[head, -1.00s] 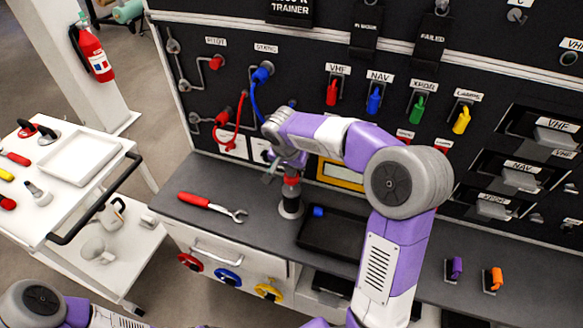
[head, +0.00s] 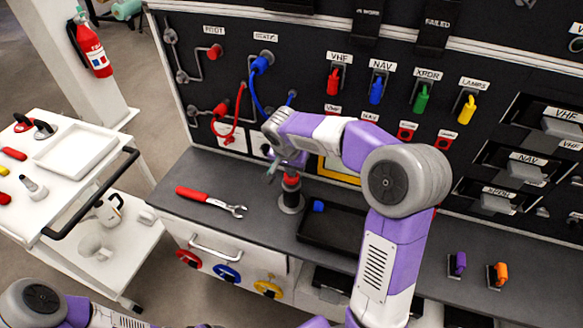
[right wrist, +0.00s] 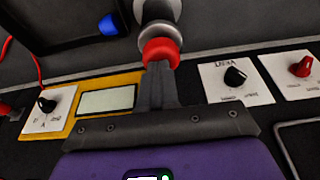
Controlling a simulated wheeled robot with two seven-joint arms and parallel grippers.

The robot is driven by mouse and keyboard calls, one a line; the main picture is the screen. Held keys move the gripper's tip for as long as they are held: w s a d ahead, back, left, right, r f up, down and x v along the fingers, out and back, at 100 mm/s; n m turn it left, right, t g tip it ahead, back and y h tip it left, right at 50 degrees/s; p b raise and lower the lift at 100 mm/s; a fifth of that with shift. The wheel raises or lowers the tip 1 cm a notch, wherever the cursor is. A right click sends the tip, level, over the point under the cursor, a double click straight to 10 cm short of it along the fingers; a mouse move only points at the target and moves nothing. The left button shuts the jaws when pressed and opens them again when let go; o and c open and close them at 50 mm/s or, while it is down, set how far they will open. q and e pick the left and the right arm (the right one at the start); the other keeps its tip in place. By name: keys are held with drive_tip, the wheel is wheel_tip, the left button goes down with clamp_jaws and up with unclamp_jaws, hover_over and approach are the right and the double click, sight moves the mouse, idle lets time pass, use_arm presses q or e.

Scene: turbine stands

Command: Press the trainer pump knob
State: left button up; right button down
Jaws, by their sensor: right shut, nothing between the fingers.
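The pump (head: 290,200) stands upright on the grey bench, with a red knob (head: 291,180) on top of a dark and silver body. In the right wrist view the red knob (right wrist: 160,52) is just beyond my fingertips. My right gripper (head: 271,174) is shut and empty, close beside the knob in the head view. In the right wrist view the shut fingers (right wrist: 160,72) point at the knob and overlap its edge. I cannot tell whether they touch it. My left gripper is out of view.
A black tray (head: 326,246) with a blue piece lies right of the pump. A red-handled wrench (head: 208,202) lies to its left. The dark panel behind carries hoses, coloured switches and a yellow-framed display (right wrist: 105,101). A white cart (head: 75,175) stands at the left.

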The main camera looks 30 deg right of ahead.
wheel_tip(320, 180, up, 4)
drive_tip(key=shift+f+p, duration=0.1)
drive_tip(key=shift+p, duration=0.9)
drive_tip(key=p+v, duration=0.2)
drive_tip(key=v, duration=0.8)
drive_tip(key=v, duration=0.3)
drive_tip(key=shift+w, duration=0.15)
drive_tip(key=b+x, duration=0.2)
drive_tip(key=x, duration=0.4)
drive_tip(key=b+x, duration=0.2)
drive_tip(key=x, duration=0.4)
drive_tip(key=shift+a+f, duration=0.15)
drive_tip(key=shift+f, duration=0.8)
